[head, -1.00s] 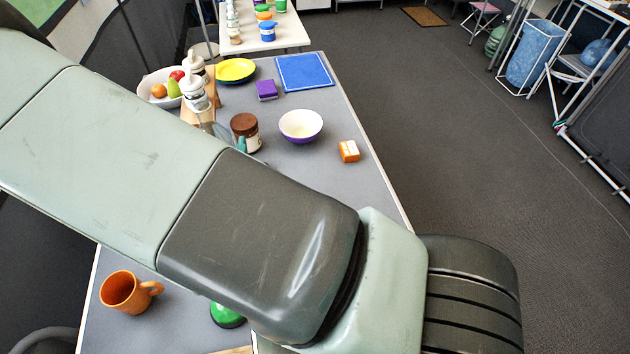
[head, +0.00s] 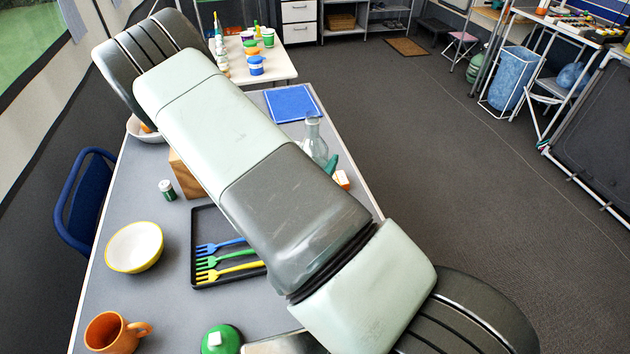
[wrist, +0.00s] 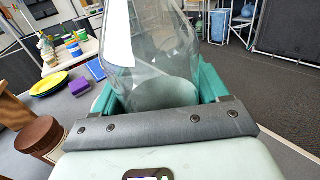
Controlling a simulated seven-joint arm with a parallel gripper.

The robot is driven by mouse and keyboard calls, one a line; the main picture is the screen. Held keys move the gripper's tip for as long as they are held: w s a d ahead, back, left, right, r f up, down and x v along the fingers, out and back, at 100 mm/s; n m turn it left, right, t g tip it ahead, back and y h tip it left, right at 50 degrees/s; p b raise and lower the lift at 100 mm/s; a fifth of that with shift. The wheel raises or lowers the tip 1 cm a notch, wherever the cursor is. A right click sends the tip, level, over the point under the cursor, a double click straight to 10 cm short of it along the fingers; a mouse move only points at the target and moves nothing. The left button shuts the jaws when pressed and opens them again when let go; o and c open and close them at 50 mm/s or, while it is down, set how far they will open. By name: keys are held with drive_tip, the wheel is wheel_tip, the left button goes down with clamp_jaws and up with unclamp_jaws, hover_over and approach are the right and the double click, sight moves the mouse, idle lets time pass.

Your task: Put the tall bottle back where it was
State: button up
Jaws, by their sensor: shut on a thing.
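A clear glass bottle (head: 313,143) with a narrow neck stands out past my arm in the head view, upright or nearly so. In the wrist view the bottle (wrist: 158,62) fills the space between the teal fingers of my gripper (wrist: 158,92), which is shut on its body. In the head view only a bit of a teal finger (head: 331,165) shows beside the bottle. My arm hides the bottle's lower part there, and I cannot tell whether its base touches the table.
The grey table (head: 180,300) holds a cutlery tray (head: 198,272) with forks, a white-yellow bowl (head: 134,247), an orange mug (head: 112,332) and a blue mat (head: 291,103). A brown-lidded jar (wrist: 40,136) and purple sponge (wrist: 80,87) are left of my gripper.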

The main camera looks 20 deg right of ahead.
drive_tip(key=shift+f, duration=2.45)
drive_tip(key=o, duration=1.2)
drive_tip(key=shift+f, duration=0.15)
